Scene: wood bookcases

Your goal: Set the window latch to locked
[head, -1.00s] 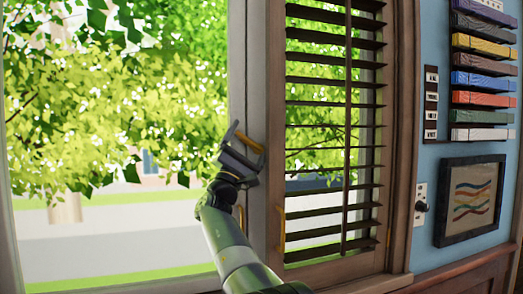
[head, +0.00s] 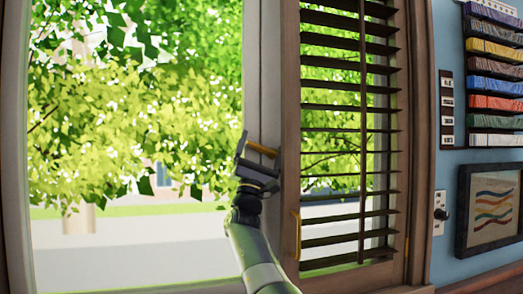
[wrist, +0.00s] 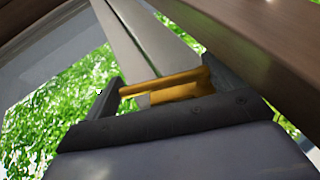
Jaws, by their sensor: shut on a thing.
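The window latch is a yellow-orange lever (head: 262,149) on the pale window frame post, between the open glass and the shutter. In the head view it lies near level, its right end slightly lower. My gripper (head: 258,163) is at the latch, shut on it, with the dark fingers around the lever. In the wrist view the lever (wrist: 172,88) lies across between the two dark fingers, in front of the pale post. The latch's base is mostly hidden by the fingers.
A brown slatted shutter (head: 350,150) with a second yellow handle (head: 297,232) stands just right of my gripper. A framed picture (head: 490,208), a wall switch (head: 440,212) and a rack of coloured packs (head: 494,76) are on the blue wall at right.

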